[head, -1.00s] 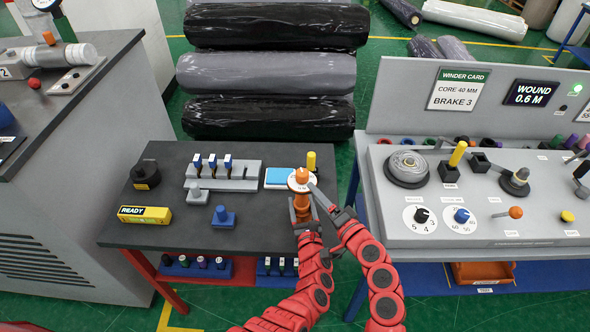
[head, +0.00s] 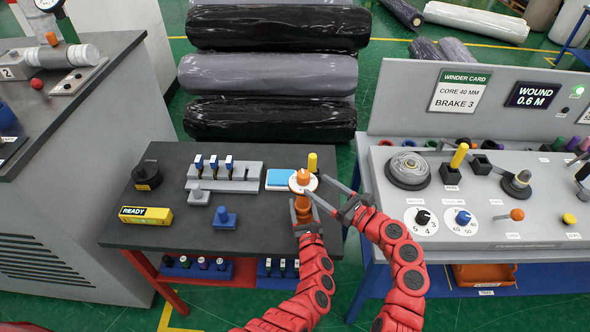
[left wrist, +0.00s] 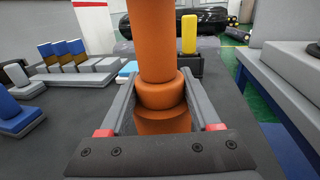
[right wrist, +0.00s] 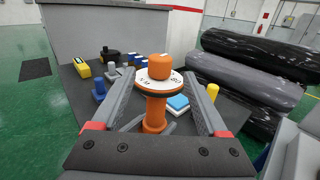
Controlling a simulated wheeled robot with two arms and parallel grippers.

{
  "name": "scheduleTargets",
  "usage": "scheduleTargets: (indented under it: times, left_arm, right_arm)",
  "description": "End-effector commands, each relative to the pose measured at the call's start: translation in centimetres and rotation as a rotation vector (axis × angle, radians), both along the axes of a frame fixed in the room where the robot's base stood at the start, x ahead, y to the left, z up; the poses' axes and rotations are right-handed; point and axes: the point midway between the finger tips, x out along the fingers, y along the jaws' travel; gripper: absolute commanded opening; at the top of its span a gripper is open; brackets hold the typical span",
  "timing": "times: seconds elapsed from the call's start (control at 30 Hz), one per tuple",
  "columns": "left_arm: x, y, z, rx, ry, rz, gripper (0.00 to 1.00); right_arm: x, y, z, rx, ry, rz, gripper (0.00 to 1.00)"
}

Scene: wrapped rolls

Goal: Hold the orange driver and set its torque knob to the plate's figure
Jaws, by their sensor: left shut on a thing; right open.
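The orange driver (head: 303,216) stands upright near the right edge of the dark table, with a white dial disc (right wrist: 173,83) below its orange torque knob (right wrist: 160,66). Marks show on the disc, but I cannot read the setting surely. My left gripper (head: 304,207) is shut on the driver's orange body (left wrist: 155,50), one finger on each side. My right gripper (head: 316,185) is open, its fingers pointing at the driver from the right, near the disc. In the right wrist view the knob appears beyond and between the fingertips, with nothing gripped. I cannot make out a plate with a torque figure.
A yellow peg (head: 312,162) and a blue-and-white block (head: 280,179) stand close behind the driver. A grey rack with blue-topped pieces (head: 225,178), a blue block (head: 224,218) and a yellow READY box (head: 146,215) lie left. A grey control console (head: 400,240) stands right.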

Motion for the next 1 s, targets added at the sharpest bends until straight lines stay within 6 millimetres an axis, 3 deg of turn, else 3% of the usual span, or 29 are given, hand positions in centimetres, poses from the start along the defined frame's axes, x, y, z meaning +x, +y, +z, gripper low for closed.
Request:
scheduleTargets:
  times: [0.4, 0.6, 0.87, 0.9, 1.0]
  left_arm:
    - [0.0, 0.0, -0.1, 0.0, 0.002, 0.0, 0.0]
    - [0.0, 0.0, -0.1, 0.0, 0.001, 0.0, 0.0]
    - [0.0, 0.0, -0.1, 0.0, 0.002, 0.0, 0.0]
    - [0.0, 0.0, -0.1, 0.0, 0.002, 0.0, 0.0]
    - [0.0, 0.0, -0.1, 0.0, 0.002, 0.0, 0.0]
  right_arm:
    - [5.5, 6.3, 0.1, -0.003, -0.002, 0.002, 0.77]
    - [6.6, 7.5, 0.1, -0.005, -0.004, 0.001, 0.77]
    - [6.7, 7.6, 0.1, -0.004, -0.005, 0.0, 0.77]
    - [6.7, 7.6, 0.1, -0.004, -0.004, -0.001, 0.75]
    - [6.7, 7.6, 0.1, -0.004, -0.004, -0.001, 0.57]
